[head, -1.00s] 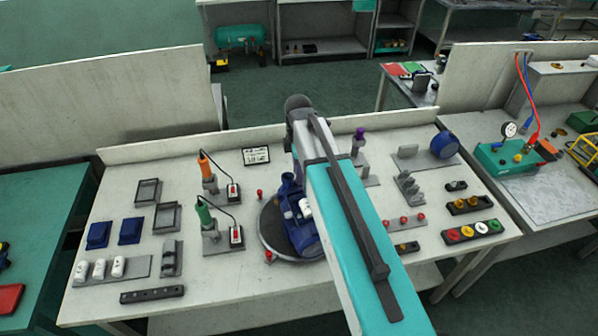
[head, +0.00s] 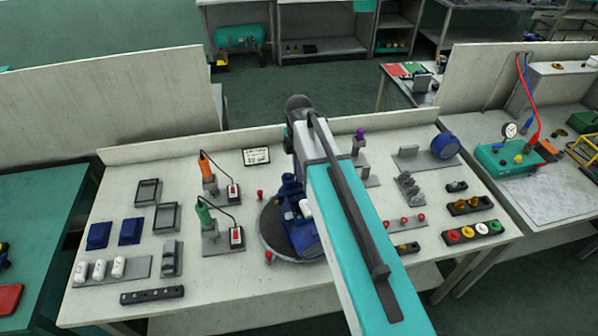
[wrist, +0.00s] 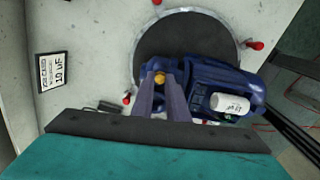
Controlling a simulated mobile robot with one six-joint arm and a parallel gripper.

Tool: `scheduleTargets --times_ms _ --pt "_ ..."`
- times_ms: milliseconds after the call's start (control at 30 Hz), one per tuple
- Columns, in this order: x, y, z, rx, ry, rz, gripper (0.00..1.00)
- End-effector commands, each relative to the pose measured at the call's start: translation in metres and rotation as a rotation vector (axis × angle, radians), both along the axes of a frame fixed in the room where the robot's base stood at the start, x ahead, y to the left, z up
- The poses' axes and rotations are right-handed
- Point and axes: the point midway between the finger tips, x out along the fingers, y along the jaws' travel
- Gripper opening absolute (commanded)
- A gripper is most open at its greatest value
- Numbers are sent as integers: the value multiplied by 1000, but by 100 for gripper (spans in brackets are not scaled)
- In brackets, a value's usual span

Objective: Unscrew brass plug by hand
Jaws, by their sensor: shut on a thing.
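The blue pump (head: 301,222) stands on a round dark turntable (head: 268,238), partly hidden behind my arm in the head view. The wrist view shows the pump body (wrist: 235,92) with a white labelled cylinder (wrist: 229,104) on it. My gripper (wrist: 160,78) points at the left part of the pump. Its fingers are close together, shut on the small brass plug (wrist: 159,79), which shows between the fingertips. Whether the plug is still seated in the pump cannot be told. My arm hides the gripper in the head view.
Red knobs (wrist: 257,45) stand around the turntable rim. A small labelled card (head: 256,155) lies behind. Red-capped parts and a tray of coloured caps (head: 472,232) are at right.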

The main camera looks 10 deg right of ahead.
Motion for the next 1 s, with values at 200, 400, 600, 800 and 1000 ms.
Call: scheduleTargets --times_ms 200,400,600,800,1000 --pt "-4 0 -1 0 10 49 0" --pt "-3 0 -1 0 7 48 0" --pt "-2 0 -1 0 6 100 0" --pt "-2 0 0 0 5 142 0" --pt "-2 0 0 0 5 234 0"
